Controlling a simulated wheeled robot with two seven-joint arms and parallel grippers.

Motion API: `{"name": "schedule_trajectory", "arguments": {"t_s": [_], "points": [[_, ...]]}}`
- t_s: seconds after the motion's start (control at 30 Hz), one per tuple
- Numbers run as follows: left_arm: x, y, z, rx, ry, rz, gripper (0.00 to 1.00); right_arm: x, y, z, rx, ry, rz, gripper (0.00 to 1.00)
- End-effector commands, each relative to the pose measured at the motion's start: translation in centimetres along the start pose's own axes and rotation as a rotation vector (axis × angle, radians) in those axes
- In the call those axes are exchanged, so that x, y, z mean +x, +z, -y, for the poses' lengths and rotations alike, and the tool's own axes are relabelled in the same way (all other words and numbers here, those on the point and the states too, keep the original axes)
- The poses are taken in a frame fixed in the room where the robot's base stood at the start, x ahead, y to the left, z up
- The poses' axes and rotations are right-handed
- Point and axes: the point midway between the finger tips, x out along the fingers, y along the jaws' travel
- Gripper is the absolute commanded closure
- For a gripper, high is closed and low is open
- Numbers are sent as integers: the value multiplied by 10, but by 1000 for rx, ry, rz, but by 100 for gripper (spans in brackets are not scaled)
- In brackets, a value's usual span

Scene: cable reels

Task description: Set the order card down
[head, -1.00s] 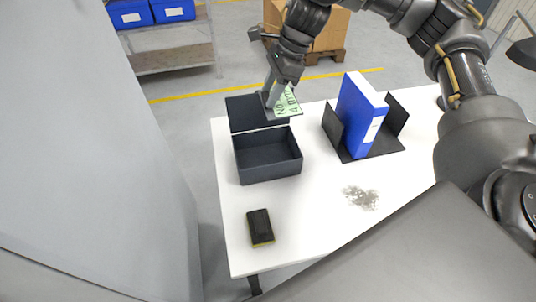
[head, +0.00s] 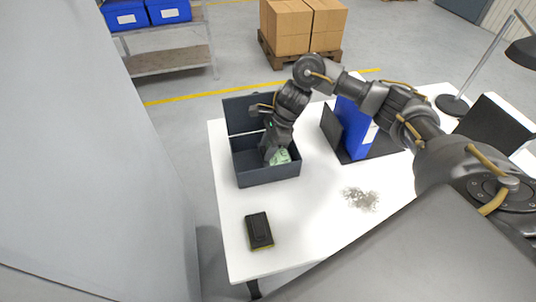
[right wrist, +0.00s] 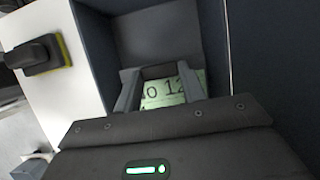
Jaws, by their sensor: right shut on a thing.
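The order card is pale green with dark print; it shows in the head view (head: 283,157) and between my fingers in the right wrist view (right wrist: 168,88). My right gripper (head: 272,158) is shut on the card and reaches down inside the open dark grey box (head: 268,176) on the white table. The box's lid (head: 240,113) stands open at the back. The fingers hide part of the card. I cannot tell whether the card touches the box floor. My left gripper is not in view.
A black and yellow eraser-like block (head: 259,230) lies in front of the box. A blue binder (head: 352,128) stands in a dark holder to the right. A grey smudge (head: 360,198) marks the table (head: 310,215). A lamp (head: 453,104) stands at the back right.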

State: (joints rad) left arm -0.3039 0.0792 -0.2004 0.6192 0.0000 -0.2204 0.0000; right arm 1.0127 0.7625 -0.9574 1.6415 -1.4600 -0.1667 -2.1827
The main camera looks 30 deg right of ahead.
Motion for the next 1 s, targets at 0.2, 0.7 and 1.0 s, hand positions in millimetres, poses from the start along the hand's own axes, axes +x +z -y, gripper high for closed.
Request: {"name": "schedule_trajectory", "arguments": {"t_s": [0.2, 0.7, 1.0], "points": [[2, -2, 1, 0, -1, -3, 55, 26, -10, -1, 3, 5, 1, 83], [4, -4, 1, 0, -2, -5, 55, 35, -14, 0, 1, 1, 0, 53], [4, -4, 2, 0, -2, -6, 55, 35, -14, -1, 1, 1, 0, 38]]}}
